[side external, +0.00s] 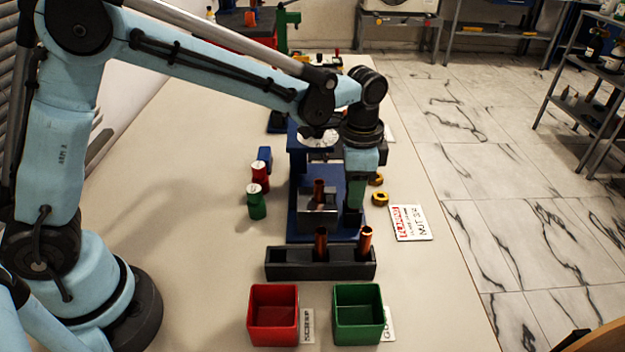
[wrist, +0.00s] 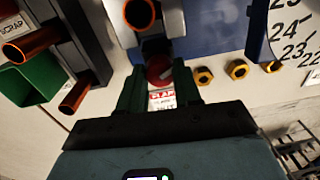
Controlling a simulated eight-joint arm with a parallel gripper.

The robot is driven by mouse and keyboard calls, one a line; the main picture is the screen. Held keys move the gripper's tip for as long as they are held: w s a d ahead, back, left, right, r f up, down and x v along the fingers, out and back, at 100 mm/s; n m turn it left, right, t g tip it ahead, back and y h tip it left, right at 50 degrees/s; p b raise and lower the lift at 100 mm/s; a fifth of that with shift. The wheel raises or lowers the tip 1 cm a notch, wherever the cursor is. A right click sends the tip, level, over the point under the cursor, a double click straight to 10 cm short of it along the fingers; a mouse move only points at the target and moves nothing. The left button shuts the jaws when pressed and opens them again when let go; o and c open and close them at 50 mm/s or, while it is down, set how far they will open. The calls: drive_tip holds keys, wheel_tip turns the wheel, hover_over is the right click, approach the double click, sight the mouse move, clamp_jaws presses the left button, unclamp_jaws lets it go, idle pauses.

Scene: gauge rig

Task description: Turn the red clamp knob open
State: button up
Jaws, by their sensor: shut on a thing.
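The red clamp knob (wrist: 159,70) sits between my fingertips in the wrist view, at the front of a grey clamp block (wrist: 172,20). My gripper (wrist: 159,82) is shut on the knob, one dark green finger on each side. In the side external view my gripper (side external: 354,215) points down at the right side of the blue rig (side external: 300,232) and hides the knob. A copper tube (side external: 319,190) stands upright in the clamp block; its open end (wrist: 139,14) shows in the wrist view.
A black rack (side external: 290,264) with two copper tubes stands in front of the rig. Red (side external: 273,335) and green (side external: 358,335) bins stand nearer. Red and green cylinders (side external: 257,205) stand left. Yellow nuts (side external: 380,199) and a white card (side external: 411,223) lie right.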

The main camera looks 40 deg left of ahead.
drive_tip(key=n, duration=1.2)
drive_tip(key=shift+n, duration=0.4)
idle(0.3)
drive_tip(key=o, duration=1)
drive_tip(key=shift+o, duration=0.2)
